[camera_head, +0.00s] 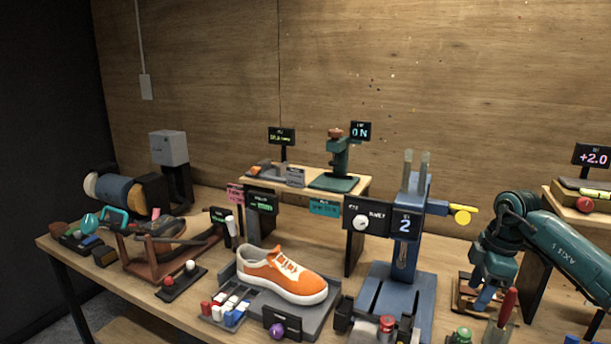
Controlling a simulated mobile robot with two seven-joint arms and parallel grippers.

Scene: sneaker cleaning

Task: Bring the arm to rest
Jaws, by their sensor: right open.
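My right arm comes in from the right edge, and my right gripper (484,301) points down over the right part of the bench. It is open, and I see nothing held in it. It is close to a small brown wooden stand (463,291); I cannot tell if they touch. An orange sneaker (284,273) with a white sole sits on a dark grey tray (325,318) in the middle, well left of the gripper. My left gripper is not in view.
A blue press (396,285) with a display reading 2 stands left of my right gripper. A red-handled tool (508,306) stands just right of it. A green device (340,160) stands on the rear shelf (364,190). The bench's left side is crowded with tools and brushes.

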